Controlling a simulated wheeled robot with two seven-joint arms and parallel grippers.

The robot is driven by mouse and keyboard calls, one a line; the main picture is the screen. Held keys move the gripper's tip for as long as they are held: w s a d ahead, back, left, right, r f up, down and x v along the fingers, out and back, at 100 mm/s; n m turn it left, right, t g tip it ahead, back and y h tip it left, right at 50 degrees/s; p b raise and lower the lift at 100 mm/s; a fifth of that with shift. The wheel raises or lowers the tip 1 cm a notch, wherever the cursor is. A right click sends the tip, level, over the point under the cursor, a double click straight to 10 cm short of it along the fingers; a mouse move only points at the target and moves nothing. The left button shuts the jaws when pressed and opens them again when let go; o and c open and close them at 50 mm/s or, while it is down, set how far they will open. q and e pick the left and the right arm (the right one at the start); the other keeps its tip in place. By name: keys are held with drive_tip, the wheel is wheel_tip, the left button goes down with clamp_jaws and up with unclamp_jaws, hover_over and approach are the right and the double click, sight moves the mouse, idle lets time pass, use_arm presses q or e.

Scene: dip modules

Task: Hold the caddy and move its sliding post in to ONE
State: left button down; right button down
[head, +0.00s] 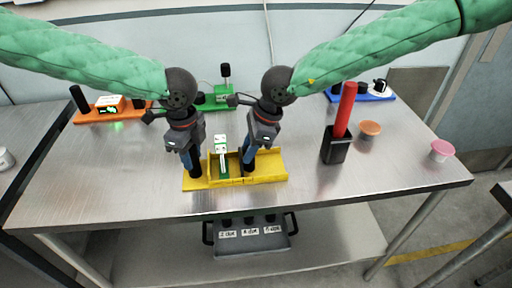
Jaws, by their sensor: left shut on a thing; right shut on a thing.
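The yellow caddy (265,178) sits near the front middle of the metal table. A white labelled block (221,142) on a green part stands in its middle; its label is too small to read. My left gripper (193,163) is shut on a dark upright post (195,172) at the caddy's left end. My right gripper (250,153) is shut on a blue and dark post (246,165) right of the label block. The gripper bodies hide the tops of both posts. I cannot make out a ONE mark.
A black holder (334,148) with a red stick (346,105) stands to the right, beside an orange cup (371,129) and a pink cup (440,150). Orange (90,117), green (219,103) and blue (377,97) modules line the back. A grey tray (252,244) is on the shelf below.

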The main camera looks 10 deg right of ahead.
drive_tip(key=c, duration=1.1)
unclamp_jaws()
drive_tip(key=v, duration=1.2)
